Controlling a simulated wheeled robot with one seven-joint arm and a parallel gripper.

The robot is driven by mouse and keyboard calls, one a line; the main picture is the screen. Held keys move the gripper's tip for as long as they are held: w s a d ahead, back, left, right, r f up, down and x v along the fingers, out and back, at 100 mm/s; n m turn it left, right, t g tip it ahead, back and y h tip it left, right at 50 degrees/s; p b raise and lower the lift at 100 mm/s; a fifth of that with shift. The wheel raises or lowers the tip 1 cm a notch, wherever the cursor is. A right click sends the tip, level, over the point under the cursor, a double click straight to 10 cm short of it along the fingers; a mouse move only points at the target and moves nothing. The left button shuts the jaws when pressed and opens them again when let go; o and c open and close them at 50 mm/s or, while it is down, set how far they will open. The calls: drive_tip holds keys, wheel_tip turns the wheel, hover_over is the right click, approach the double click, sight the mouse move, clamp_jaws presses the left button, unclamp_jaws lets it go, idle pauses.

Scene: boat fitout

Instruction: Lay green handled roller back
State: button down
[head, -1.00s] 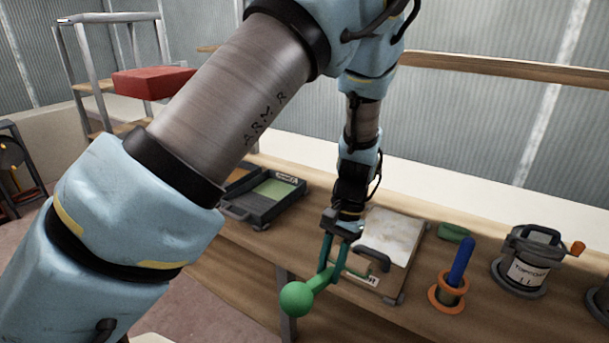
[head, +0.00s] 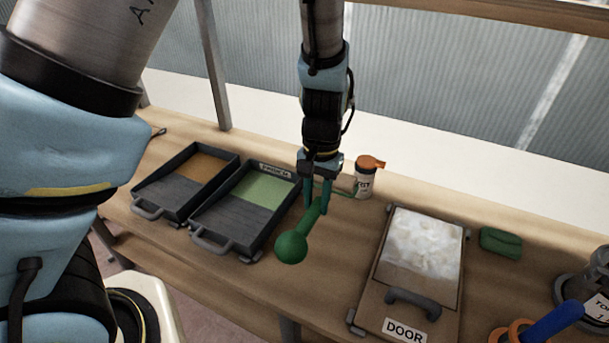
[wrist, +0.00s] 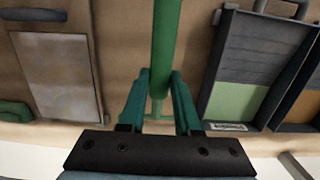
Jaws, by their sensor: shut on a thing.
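The green handled roller (head: 292,246) has a round green knob end that points toward the front of the bench. My gripper (head: 318,200) is shut on its green handle, between the green-filled tray and the door panel. In the wrist view the green handle (wrist: 164,45) runs up between the two teal fingers of my gripper (wrist: 159,100). A thin green frame shows behind the fingers; the roller sleeve itself I cannot make out. The tray with green paint (head: 262,190) lies just left of the roller. I cannot tell whether the roller touches the bench.
A tray with orange-brown paint (head: 205,165) lies further left. A labelled pot with an orange top (head: 365,178) stands behind the roller. The DOOR panel (head: 372,310) lies to the right, with a green block (head: 500,242) beyond it. Bare bench (head: 335,260) lies between tray and panel.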

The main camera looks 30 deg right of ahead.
drive_tip(key=shift+w+f, duration=0.1)
drive_tip(key=shift+w, duration=0.1)
drive_tip(key=shift+f, duration=0.15)
wheel_tip(320, 180, down, 11)
drive_tip(key=b, duration=0.9)
drive_tip(key=c, duration=0.5)
unclamp_jaws()
